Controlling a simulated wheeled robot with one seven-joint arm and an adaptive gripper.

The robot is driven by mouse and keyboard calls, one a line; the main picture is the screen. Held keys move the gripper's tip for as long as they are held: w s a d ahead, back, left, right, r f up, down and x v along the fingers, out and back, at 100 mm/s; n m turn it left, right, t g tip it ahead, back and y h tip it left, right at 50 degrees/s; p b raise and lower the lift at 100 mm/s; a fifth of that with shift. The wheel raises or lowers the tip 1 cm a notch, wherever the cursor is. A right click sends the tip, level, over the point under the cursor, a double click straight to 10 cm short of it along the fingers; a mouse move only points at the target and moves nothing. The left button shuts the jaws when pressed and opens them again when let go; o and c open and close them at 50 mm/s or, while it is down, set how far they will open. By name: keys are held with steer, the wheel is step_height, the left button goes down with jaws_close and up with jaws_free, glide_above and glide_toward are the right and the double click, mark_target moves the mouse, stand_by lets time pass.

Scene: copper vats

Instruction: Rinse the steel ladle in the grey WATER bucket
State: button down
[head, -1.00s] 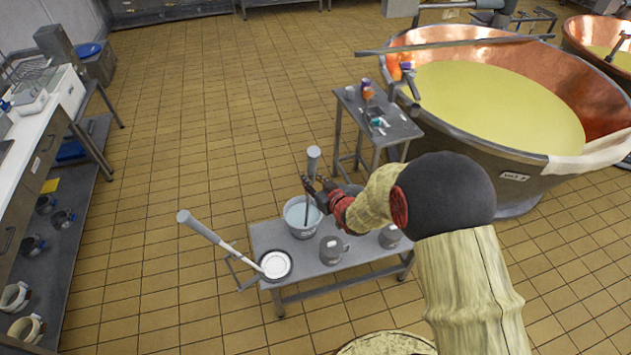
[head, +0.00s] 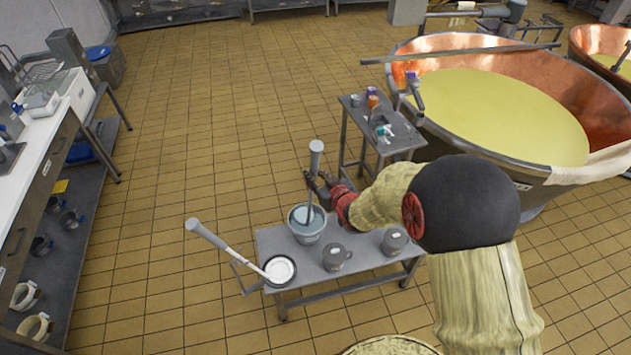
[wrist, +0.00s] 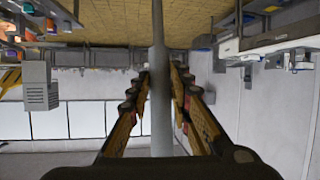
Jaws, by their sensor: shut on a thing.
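The steel ladle (head: 316,160) stands nearly upright, its thick grey grip at the top and its lower end inside the grey bucket (head: 307,238). A paler grey part of it shows within the bucket's rim; I cannot tell how deep it sits. My gripper (head: 317,187) is shut on the ladle's shaft above the bucket. In the wrist view the shaft (wrist: 158,70) runs between my gripper's fingers (wrist: 160,95). The bucket stands on a low steel bench (head: 270,240) and holds greyish liquid. No label on it is readable.
A small side table (head: 362,122) and a copper vat (head: 400,130) stand behind. Open tiled floor lies left.

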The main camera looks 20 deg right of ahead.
mark_target(319, 158)
step_height(319, 158, up, 9)
steer(key=p, duration=0.4)
steer(key=shift+f, duration=0.1)
